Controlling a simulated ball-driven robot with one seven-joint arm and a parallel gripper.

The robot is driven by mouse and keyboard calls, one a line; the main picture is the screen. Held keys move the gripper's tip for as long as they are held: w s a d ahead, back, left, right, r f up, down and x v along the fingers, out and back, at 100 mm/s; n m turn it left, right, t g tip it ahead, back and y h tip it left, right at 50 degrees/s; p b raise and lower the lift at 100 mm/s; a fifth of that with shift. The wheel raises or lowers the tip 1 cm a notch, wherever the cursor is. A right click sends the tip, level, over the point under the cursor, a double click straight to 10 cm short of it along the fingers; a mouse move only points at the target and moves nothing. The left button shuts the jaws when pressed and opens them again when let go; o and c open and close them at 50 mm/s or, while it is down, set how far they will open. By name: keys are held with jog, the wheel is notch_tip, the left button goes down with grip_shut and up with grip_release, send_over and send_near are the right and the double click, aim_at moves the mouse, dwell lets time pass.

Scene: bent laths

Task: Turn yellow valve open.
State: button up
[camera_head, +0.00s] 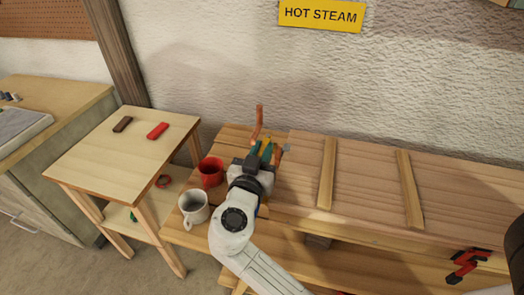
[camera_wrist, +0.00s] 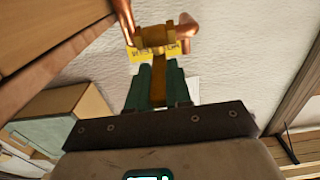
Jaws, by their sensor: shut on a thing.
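The yellow valve (camera_head: 266,144) sits on a copper pipe (camera_head: 259,117) above the left part of the wooden bench. In the wrist view its brass body (camera_wrist: 154,37) is at the top centre, joined to copper bends. Its narrow yellow lever (camera_wrist: 158,88) runs down from the body between my two green fingers. My gripper (camera_head: 262,153) is shut on this lever, and it also shows in the wrist view (camera_wrist: 159,75). In the head view my gripper and wrist hide most of the lever and part of the valve.
A red mug (camera_head: 210,171) and a white mug (camera_head: 194,207) stand just left of my wrist. Two wooden strips (camera_head: 327,174) lie on the bench (camera_head: 465,188) to the right. A small table (camera_head: 110,155) with two blocks stands left. A yellow "HOT STEAM" sign (camera_head: 320,15) hangs above.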

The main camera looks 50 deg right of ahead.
grip_shut()
